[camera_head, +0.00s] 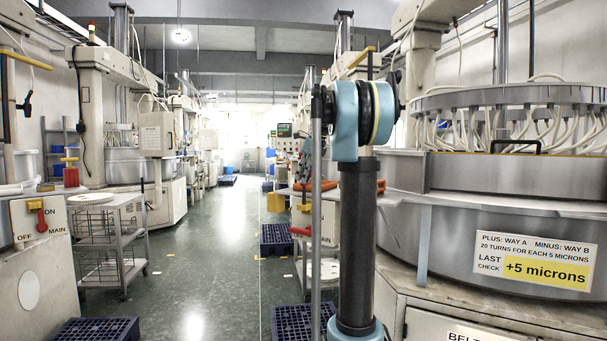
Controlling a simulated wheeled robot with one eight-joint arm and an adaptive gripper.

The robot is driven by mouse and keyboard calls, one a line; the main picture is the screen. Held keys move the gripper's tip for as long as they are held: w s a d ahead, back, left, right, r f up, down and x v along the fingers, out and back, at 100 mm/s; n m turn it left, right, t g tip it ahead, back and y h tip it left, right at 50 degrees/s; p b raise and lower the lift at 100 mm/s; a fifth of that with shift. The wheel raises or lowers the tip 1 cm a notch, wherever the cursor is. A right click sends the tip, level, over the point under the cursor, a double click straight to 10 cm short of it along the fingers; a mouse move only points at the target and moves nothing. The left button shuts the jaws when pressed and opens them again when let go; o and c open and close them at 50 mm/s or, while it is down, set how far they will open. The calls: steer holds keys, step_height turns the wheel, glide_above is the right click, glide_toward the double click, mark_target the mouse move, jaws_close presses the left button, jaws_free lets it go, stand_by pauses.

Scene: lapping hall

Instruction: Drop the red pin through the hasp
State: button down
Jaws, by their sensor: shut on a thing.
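I cannot make out the red pin for certain, and no hasp can be told apart at this size. A red lever (40,216) sits on the white switch panel (22,238) marked ON, OFF and MAIN at the far left. A red object with a yellow top (71,176) stands behind it, on the left machine's ledge. My arm's dark tube and blue joint rise in the middle of the view. My gripper does not show, so what it holds cannot be seen.
A grey wire-shelf cart (122,245) stands at left. Dark blue pallets (97,330) lie on the floor at front left and along the right side (290,322). A large round lapping machine (520,240) fills the right. The green central aisle (205,240) is clear.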

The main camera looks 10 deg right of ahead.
mark_target(304, 193)
steer(key=shift+f, duration=3.6)
stand_by(1.3)
steer(key=c, duration=1.5)
jaws_free()
steer(key=shift+s, duration=0.1)
steer(key=v, duration=1.2)
